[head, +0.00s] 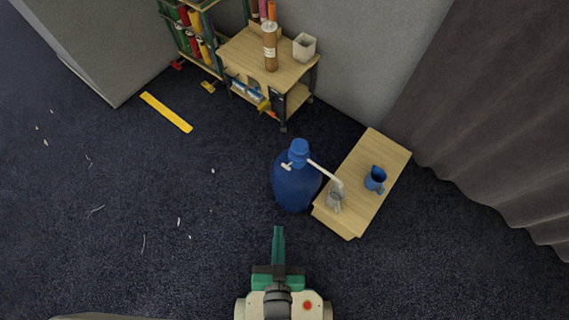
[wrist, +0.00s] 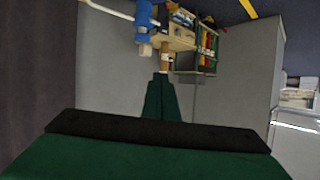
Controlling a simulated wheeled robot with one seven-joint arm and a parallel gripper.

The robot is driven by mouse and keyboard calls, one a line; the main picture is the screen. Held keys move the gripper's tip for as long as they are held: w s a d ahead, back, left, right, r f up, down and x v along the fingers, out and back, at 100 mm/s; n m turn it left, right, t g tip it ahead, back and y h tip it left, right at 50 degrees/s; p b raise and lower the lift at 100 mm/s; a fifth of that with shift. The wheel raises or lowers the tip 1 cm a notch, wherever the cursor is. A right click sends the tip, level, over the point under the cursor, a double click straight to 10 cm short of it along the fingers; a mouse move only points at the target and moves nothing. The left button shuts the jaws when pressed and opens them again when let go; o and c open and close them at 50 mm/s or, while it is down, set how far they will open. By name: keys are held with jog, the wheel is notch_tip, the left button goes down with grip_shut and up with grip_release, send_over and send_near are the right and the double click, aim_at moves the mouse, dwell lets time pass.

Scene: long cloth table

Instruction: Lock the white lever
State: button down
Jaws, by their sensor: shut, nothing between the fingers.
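A blue water jug (head: 296,188) stands on the floor with a blue pump top (head: 299,150). A small white lever (head: 287,167) sticks out from the pump's near left side, and a white spout (head: 325,173) runs right toward a clear mug (head: 335,200). Whether the lever is locked cannot be told. My gripper (head: 278,229) is shut and empty, in front of the jug and apart from it. In the wrist view its green fingers (wrist: 161,80) are together, and the blue pump (wrist: 142,15) and white spout (wrist: 108,10) show beyond them at the top.
A low wooden table (head: 368,170) right of the jug holds the mug and a blue pitcher (head: 375,179). A wooden cart (head: 268,62) with bottles and a shelf (head: 195,35) stand behind. A curtain (head: 490,110) hangs at right. The dark carpet at left is mostly clear.

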jog(key=w+a+f+m+g+h, duration=0.15)
jog(key=w+f+g, duration=0.25)
jog(key=w+f, duration=0.9)
jog(key=w+r+m+g+h, duration=0.1)
jog(key=w+r+m+h, duration=0.1)
jog(key=w, duration=0.5)
jog(key=w+r+m+g+h, duration=0.1)
jog(key=w+r+m+g, duration=0.1)
jog(key=w, duration=0.5)
jog(key=shift+w+r+m+h, duration=0.35)
jog(key=shift+r+m, duration=0.05)
jog(key=shift+m, duration=0.15)
jog(key=shift+w+f, duration=0.1)
send_over(286, 167)
jog(key=w, duration=0.1)
jog(key=f, duration=0.4)
jog(key=d+f, duration=0.1)
jog(key=f, duration=0.2)
jog(key=shift+w, duration=0.2)
jog(key=f, duration=0.1)
jog(key=s+a+f, duration=0.1)
jog(key=shift+s+f, duration=0.1)
jog(key=shift+f, duration=0.3)
jog(key=shift+s+a+f, duration=0.2)
jog(key=shift+s+f, duration=0.05)
jog(key=shift+f, duration=0.2)
